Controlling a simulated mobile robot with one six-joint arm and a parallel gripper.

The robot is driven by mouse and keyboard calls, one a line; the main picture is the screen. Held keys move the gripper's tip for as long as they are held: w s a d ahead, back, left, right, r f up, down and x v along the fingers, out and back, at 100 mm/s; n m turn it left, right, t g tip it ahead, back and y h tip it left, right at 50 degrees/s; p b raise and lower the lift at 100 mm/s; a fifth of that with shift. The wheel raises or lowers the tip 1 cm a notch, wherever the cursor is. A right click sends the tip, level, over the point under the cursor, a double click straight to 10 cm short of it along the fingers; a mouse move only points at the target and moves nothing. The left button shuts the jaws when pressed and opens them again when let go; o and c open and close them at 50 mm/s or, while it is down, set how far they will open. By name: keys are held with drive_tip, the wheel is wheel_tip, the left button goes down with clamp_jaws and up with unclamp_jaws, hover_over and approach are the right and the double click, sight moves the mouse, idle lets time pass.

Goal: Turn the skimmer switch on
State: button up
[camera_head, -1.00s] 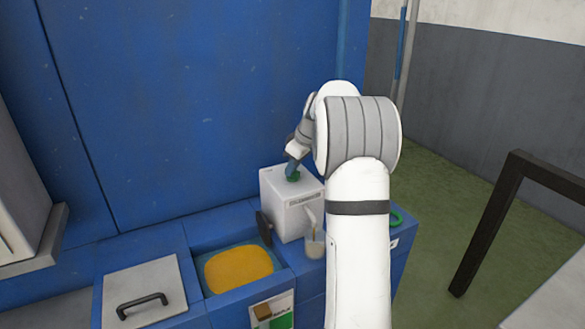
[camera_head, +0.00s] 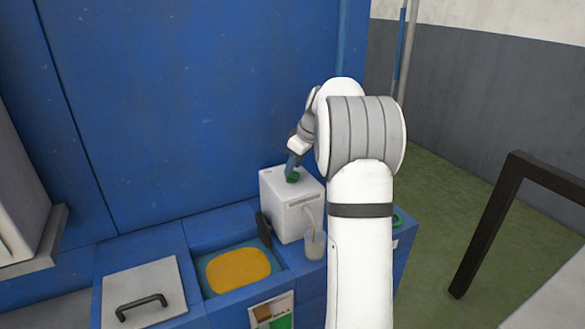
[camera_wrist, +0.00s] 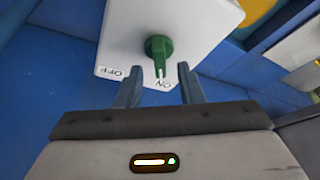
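The skimmer switch is a green knob (camera_wrist: 158,48) on top of a white box (camera_wrist: 195,22). The knob also shows in the head view (camera_head: 292,177), on the box (camera_head: 285,205) by the blue wall. In the wrist view its white pointer line points to the "ON" label (camera_wrist: 163,85); the "OFF" label (camera_wrist: 111,72) is to the left. My gripper (camera_wrist: 159,70) is open, its two blue fingers apart on either side of the "ON" label. Its tips are close to the knob, with nothing seen held between them.
A clear cup (camera_head: 314,244) stands by the box's spout. Left of the box are an open basin with yellow contents (camera_head: 238,270) and a grey lid with a black handle (camera_head: 143,285). A dark frame (camera_head: 490,220) stands at right on the green floor.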

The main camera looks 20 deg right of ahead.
drive_tip(key=v, duration=0.6)
drive_tip(key=shift+s, duration=0.1)
drive_tip(key=s+a+m+h+p, duration=0.1)
drive_tip(key=s+a+m, duration=0.2)
drive_tip(key=s+a, duration=1)
drive_tip(key=s+a+f+m, duration=0.1)
drive_tip(key=s+a+f, duration=0.2)
drive_tip(key=s, duration=0.7)
drive_tip(key=s+a+f+m+g+h+p, duration=0.1)
drive_tip(key=s+a+f+m, duration=0.1)
drive_tip(key=s, duration=0.7)
drive_tip(key=a+f, duration=0.1)
drive_tip(key=a, duration=0.1)
drive_tip(key=shift+s+a+f+m, duration=0.2)
drive_tip(key=shift+s+a+m, duration=0.1)
drive_tip(key=shift+s+a, duration=0.1)
